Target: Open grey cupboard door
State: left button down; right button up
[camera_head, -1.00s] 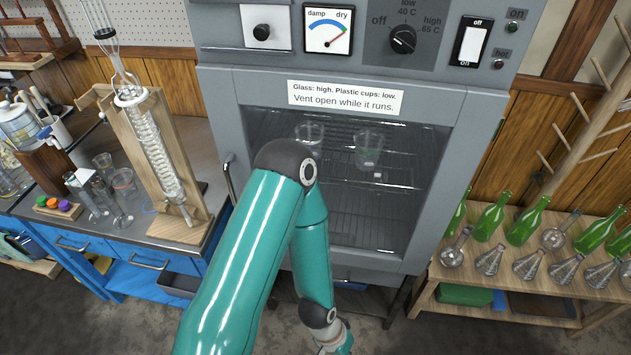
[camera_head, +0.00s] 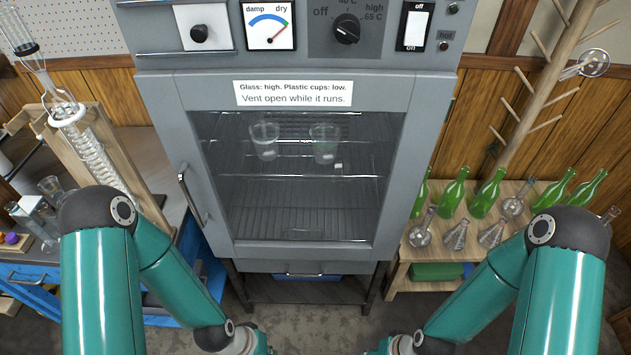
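The grey cupboard door (camera_head: 172,125) is shut. It has a large glass window (camera_head: 290,205) and a label across its top. Its upright metal handle (camera_head: 187,197) is on the door's left side, with nothing touching it. Behind the glass, two clear cups (camera_head: 265,140) (camera_head: 325,142) stand on a wire rack. My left arm reaches down to the bottom edge left of centre, and my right arm does so right of centre. Only the wrist ends show there, below the door and apart from it. The fingers of both grippers are cut off by the bottom edge.
Above the door is a control panel with a dial gauge (camera_head: 268,24), knobs and a switch. A wooden stand with a glass coil (camera_head: 88,160) is on the left bench, near the handle. Green bottles (camera_head: 487,192) and flasks stand on a low wooden shelf at right.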

aim_at(426, 100)
jog(key=k, duration=0.5)
jog(key=u, duration=1.25)
jog(key=i, duration=0.6)
jog(key=z, duration=1.1)
